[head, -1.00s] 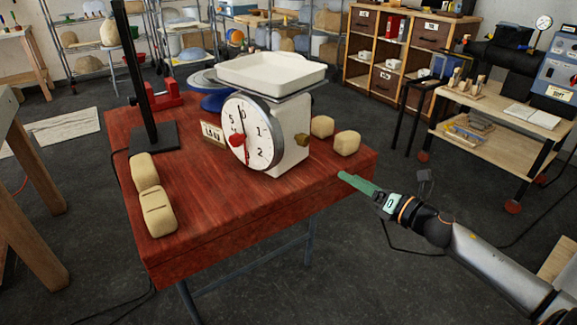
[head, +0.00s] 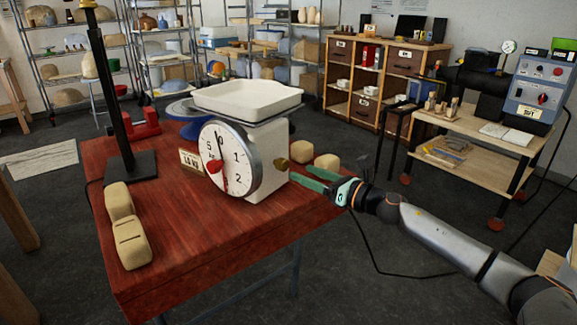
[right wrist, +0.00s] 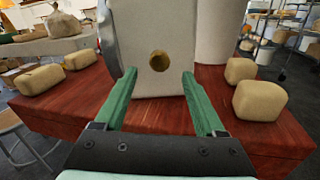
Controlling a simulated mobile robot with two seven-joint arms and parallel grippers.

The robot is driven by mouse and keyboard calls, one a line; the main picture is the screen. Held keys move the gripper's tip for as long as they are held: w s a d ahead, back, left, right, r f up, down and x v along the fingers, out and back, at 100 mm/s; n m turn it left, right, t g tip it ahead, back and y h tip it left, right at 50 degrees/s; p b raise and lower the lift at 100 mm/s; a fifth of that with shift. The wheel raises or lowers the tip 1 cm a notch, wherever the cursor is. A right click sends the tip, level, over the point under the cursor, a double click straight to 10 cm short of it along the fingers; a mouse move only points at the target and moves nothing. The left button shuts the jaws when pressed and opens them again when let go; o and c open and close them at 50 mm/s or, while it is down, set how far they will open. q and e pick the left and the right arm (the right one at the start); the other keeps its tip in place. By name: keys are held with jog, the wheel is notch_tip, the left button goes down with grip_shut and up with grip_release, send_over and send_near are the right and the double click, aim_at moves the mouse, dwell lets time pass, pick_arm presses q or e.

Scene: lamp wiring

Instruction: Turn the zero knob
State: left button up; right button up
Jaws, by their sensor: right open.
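A white scale (head: 268,150) with a round dial (head: 240,158) and a pan (head: 248,97) on top stands on the red table. A small brass knob (head: 282,163), which looks like the zero knob, sticks out of its right side wall. A red part sits at the dial's centre. In the right wrist view the brass knob (right wrist: 159,61) lies centred ahead, between the lines of the two green fingers. My right gripper (head: 299,173) is open and empty, its fingertips close to that side wall; I cannot tell whether they touch it. My left gripper is not in view.
Two tan blocks (head: 327,162) lie right of the scale, close to my right gripper; two more (head: 132,244) lie at the table's left. A black stand (head: 130,166) rises at the back left. The table's front (head: 190,255) is clear.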

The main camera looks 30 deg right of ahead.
aim_at(286, 165)
jog(key=shift+p+x, duration=0.4)
jog(key=shift+x, duration=2.7)
jog(key=shift+c, duration=0.4)
grip_shut()
